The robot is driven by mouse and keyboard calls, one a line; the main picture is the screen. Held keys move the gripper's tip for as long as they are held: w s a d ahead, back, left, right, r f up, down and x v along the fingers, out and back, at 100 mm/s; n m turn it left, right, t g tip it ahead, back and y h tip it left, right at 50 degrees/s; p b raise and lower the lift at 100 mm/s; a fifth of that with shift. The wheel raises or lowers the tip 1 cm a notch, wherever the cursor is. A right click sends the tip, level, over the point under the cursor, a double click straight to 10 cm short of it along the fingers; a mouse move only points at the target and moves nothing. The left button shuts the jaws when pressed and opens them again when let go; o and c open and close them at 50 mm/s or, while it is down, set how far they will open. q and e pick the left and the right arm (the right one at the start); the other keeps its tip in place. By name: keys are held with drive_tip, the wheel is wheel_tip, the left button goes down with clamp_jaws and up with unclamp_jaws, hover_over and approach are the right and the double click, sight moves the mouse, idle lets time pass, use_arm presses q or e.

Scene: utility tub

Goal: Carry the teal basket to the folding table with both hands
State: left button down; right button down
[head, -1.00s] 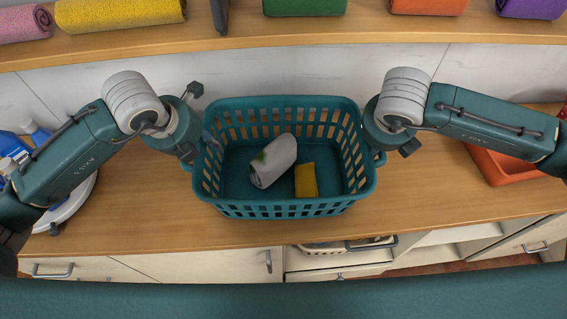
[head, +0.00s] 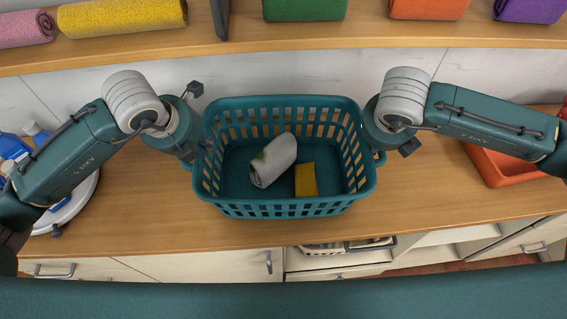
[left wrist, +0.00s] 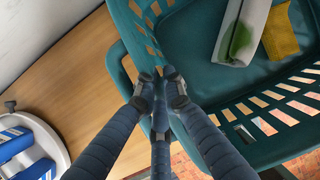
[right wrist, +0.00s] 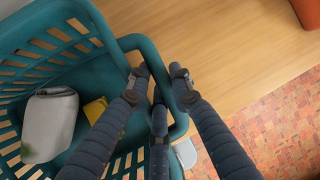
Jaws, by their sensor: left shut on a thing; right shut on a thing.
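The teal basket (head: 285,208) is upright over the wooden counter; I cannot tell whether its bottom touches it. A white roll with a green patch (head: 273,160) and a yellow block (head: 305,179) lie inside. My left gripper (head: 190,152) is at the basket's left side; in the left wrist view its fingers (left wrist: 160,88) are shut on the left handle (left wrist: 122,72). My right gripper (head: 378,150) is at the right side; in the right wrist view its fingers (right wrist: 160,85) are shut on the right handle (right wrist: 148,48). The folding table is not in view.
The wooden counter (head: 130,222) has a white round tub (head: 75,208) with blue bottles at left and an orange tray (head: 495,170) at right. A shelf (head: 300,34) with coloured rolls runs behind. Cabinets (head: 215,262) are below; brick-patterned floor (right wrist: 285,125) shows.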

drive_tip(key=shift+r+p, duration=1.7)
drive_tip(key=shift+r, duration=0.45)
drive_tip(key=shift+s+f, duration=0.1)
